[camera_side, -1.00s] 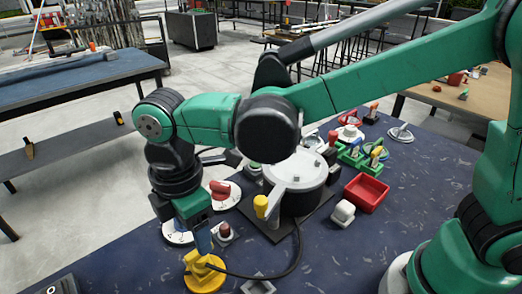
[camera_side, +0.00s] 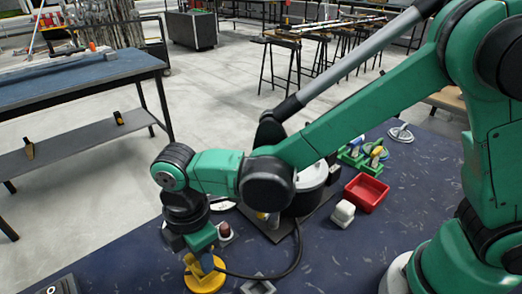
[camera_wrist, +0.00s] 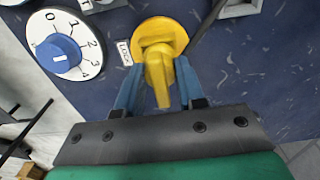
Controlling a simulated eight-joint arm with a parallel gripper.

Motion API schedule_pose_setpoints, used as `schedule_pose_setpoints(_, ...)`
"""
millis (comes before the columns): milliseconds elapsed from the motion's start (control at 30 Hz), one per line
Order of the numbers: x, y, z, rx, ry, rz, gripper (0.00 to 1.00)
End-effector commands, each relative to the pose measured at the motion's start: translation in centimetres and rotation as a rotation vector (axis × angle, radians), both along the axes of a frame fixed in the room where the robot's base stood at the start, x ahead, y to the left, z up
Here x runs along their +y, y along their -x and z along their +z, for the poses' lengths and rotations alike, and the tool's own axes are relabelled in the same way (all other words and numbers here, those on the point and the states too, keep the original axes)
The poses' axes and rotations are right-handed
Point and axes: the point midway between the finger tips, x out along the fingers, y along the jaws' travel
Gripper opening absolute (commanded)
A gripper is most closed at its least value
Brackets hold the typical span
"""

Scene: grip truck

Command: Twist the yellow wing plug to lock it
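The yellow wing plug (camera_wrist: 160,72) is in the upper middle of the wrist view, its raised wing pointing toward my gripper. In the side view its round yellow base (camera_side: 205,281) sits on the dark blue table. A small white "LOCK" label (camera_wrist: 125,52) is just left of the plug. My gripper (camera_wrist: 160,70) has its blue fingers on both sides of the wing. I cannot tell whether they press on it. In the side view my gripper (camera_side: 203,262) reaches down onto the plug and hides its upper part.
A white dial (camera_wrist: 63,45) with a blue knob is left of the plug in the wrist view. A black cable (camera_side: 285,268) curves from near the plug. A red tray (camera_side: 367,192) and a white block (camera_side: 343,213) stand farther right.

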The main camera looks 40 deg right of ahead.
Motion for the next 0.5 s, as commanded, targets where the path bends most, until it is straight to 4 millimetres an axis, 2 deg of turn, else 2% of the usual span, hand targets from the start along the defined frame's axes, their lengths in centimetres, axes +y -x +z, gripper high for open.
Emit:
schedule_pose_setpoints(167,0.00,0.00,0.01,0.000,0.000,-0.015,0.00)
schedule_pose_setpoints(500,0.01,0.00,0.02,0.000,0.000,-0.337,0.00)
